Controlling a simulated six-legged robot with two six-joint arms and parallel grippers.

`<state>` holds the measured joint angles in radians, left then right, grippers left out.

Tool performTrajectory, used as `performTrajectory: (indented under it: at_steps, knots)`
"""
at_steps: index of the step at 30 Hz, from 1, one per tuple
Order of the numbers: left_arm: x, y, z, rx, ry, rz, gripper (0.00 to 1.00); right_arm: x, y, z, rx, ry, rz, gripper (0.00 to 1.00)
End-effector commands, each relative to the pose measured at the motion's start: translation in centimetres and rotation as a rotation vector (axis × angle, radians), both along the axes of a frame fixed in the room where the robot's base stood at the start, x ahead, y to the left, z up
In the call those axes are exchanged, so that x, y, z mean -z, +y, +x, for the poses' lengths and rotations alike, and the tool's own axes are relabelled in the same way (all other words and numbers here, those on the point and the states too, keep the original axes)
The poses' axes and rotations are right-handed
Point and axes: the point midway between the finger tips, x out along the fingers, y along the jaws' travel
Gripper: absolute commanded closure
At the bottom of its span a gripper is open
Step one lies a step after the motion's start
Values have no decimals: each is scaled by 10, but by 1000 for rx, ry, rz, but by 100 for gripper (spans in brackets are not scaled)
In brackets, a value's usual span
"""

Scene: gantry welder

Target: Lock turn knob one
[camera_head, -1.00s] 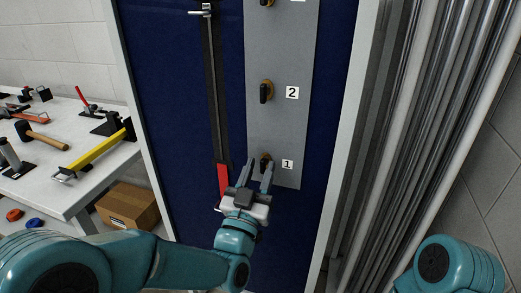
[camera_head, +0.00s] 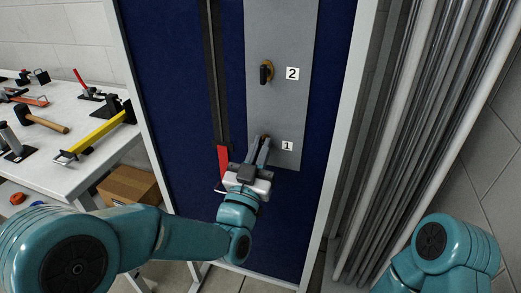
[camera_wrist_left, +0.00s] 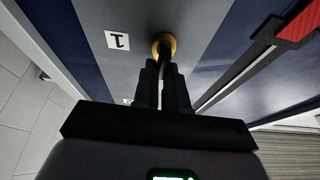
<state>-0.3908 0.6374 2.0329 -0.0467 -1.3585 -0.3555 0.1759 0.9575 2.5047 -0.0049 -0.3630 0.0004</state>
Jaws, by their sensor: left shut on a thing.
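Turn knob one (camera_wrist_left: 165,46) has a yellow-orange base and a black handle on the grey panel (camera_head: 279,109), beside the label "1" (camera_head: 287,146). My left gripper (camera_head: 262,145) is at the knob, and in the left wrist view its two fingers (camera_wrist_left: 164,75) are shut on the black handle. In the head view the fingers mostly hide this knob. Turn knob two (camera_head: 266,72) is above it, with its black handle pointing down, beside the label "2" (camera_head: 292,74). My right gripper is not in view.
A black rail with a red end (camera_head: 223,166) runs down the blue board left of the panel. A white table (camera_head: 70,165) with hammers and other tools is at left, a cardboard box (camera_head: 130,187) below it. Vertical grey metal profiles (camera_head: 410,100) stand at right.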

Motion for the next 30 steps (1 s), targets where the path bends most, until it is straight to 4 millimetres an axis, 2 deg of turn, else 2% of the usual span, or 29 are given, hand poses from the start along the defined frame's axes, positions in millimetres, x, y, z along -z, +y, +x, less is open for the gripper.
performTrajectory:
  at_steps: [8,18,30]
  knots:
    - [5,0,0,-2,-58,151,100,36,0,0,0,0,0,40]
    - [4,-2,-1,-4,-157,453,100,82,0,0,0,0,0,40]
    - [4,-4,-1,-6,-273,817,100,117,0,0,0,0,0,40]
